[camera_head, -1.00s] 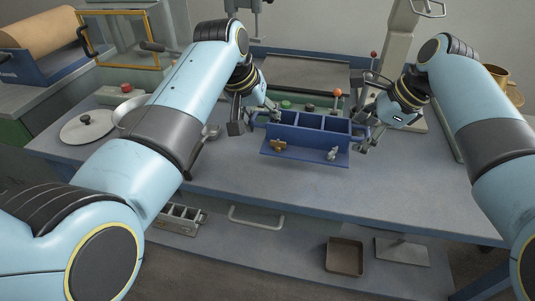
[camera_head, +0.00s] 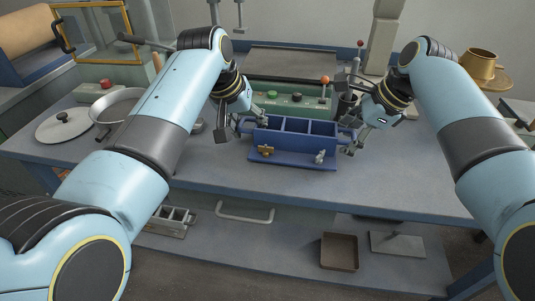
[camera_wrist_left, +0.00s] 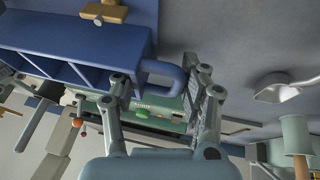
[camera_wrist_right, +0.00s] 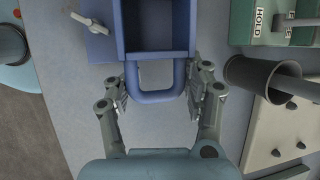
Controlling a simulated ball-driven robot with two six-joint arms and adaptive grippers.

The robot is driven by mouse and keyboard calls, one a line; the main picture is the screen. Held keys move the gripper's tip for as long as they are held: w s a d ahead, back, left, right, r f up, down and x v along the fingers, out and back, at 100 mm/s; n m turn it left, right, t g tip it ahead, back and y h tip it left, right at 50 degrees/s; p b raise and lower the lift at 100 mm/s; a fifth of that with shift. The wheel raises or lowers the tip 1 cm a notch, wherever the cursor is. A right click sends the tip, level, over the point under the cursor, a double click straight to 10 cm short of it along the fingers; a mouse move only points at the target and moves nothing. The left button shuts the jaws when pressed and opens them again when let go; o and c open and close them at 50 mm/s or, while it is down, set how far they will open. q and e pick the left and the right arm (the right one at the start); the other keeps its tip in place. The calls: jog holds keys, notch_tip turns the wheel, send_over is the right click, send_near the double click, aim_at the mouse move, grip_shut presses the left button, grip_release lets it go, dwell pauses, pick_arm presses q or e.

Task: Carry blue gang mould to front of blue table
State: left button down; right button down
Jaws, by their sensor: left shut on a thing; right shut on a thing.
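The blue gang mould (camera_head: 292,143) is a long open box with dividers, a handle at each end and a front ledge. The ledge carries a brass wing piece (camera_head: 266,151) and a silver wing piece (camera_head: 320,157). My left gripper (camera_head: 243,124) is shut on the left handle, with its fingers either side of the handle (camera_wrist_left: 160,78) in the left wrist view. My right gripper (camera_head: 351,141) is shut on the right handle, seen between its fingers (camera_wrist_right: 155,96) in the right wrist view. The mould looks level; I cannot tell its clearance above the blue table (camera_head: 390,185).
A green control box (camera_head: 285,98) with knobs stands behind the mould. A pan (camera_head: 117,105) and a lid (camera_head: 64,125) are at left. The tabletop in front of the mould is clear. A brown tray (camera_head: 339,251) is on the lower shelf.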

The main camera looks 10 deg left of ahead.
pick_arm(q)
jog(key=shift+w+d+f, duration=0.1)
jog(key=shift+w+f, duration=0.05)
jog(key=shift+f, duration=0.25)
pick_arm(e)
jog(key=shift+s+a+f, duration=0.1)
jog(key=shift+s+f, duration=0.1)
jog(key=shift+f, duration=0.5)
pick_arm(q)
jog(key=c, duration=1)
grip_release()
jog(key=shift+r, duration=0.15)
pick_arm(e)
jog(key=c, duration=0.9)
grip_release()
jog(key=shift+r, duration=0.2)
pick_arm(q)
jog(key=o, duration=0.4)
jog(key=shift+c, duration=0.2)
pick_arm(e)
jog(key=o, duration=0.4)
jog(key=shift+w+r, duration=0.1)
jog(key=shift+r, duration=0.05)
jog(key=shift+r, duration=0.1)
pick_arm(q)
jog(key=v, duration=1.2)
pick_arm(e)
jog(key=v, duration=1.2)
